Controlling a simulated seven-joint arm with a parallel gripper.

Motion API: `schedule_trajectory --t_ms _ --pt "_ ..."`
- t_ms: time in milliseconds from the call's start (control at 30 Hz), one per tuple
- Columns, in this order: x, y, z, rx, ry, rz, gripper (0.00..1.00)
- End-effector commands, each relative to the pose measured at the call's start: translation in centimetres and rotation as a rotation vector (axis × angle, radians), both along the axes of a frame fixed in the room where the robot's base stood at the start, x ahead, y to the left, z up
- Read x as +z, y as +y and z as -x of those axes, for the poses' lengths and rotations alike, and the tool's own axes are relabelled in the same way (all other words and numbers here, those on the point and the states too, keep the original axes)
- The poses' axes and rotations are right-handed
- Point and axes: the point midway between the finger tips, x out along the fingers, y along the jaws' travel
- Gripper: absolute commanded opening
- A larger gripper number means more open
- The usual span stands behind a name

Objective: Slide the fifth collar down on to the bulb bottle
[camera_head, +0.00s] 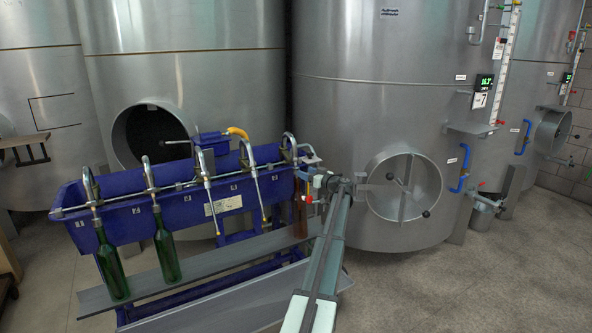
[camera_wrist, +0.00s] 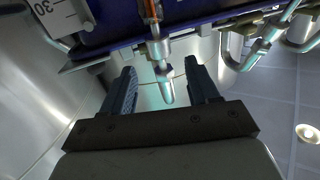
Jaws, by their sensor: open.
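In the head view my gripper (camera_head: 326,181) is at the right end of the blue trough filler, beside the fifth spout (camera_head: 290,143). A brown bottle-like shape (camera_head: 300,214) stands below that spout, partly hidden by my arm; I cannot tell if it is the bulb bottle. In the wrist view my gripper (camera_wrist: 161,70) is open, its two dark fingers apart. A metal collar (camera_wrist: 157,48) on a thin tube shows just past the fingertips. A pale tapered tip (camera_wrist: 167,92) shows between the fingers. Neither finger visibly touches the collar.
Two green bottles (camera_head: 111,262) (camera_head: 166,250) hang at the first two spouts. The third and fourth spouts have no bottles. The blue trough (camera_head: 130,222) and a grey shelf (camera_head: 205,262) are close by. A steel tank (camera_head: 375,120) stands behind my gripper. Floor at right is clear.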

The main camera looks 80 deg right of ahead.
Motion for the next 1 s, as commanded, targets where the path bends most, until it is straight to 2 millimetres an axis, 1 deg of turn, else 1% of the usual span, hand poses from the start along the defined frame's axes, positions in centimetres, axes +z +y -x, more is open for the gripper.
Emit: schedule_trajectory --t_ms 33,100,300,400,600,900,933,1000 --pt "0.0 -0.7 -0.9 0.001 0.0 0.0 0.6" --pt "0.0 -1.4 -1.9 0.001 0.0 0.0 0.6" --pt "0.0 -2.9 -4.5 0.001 -0.001 -0.001 0.6" --pt "0.0 -3.5 -5.3 0.0 -0.001 -0.001 0.6" --pt "0.0 -4.0 -6.2 0.0 -0.001 -0.001 0.6" --pt "0.0 -4.0 -6.4 0.0 -0.001 -0.001 0.6" --pt "0.0 -4.0 -6.4 0.0 -0.001 -0.001 0.59" --pt "0.0 -4.0 -6.4 0.0 -0.001 -0.001 0.52"
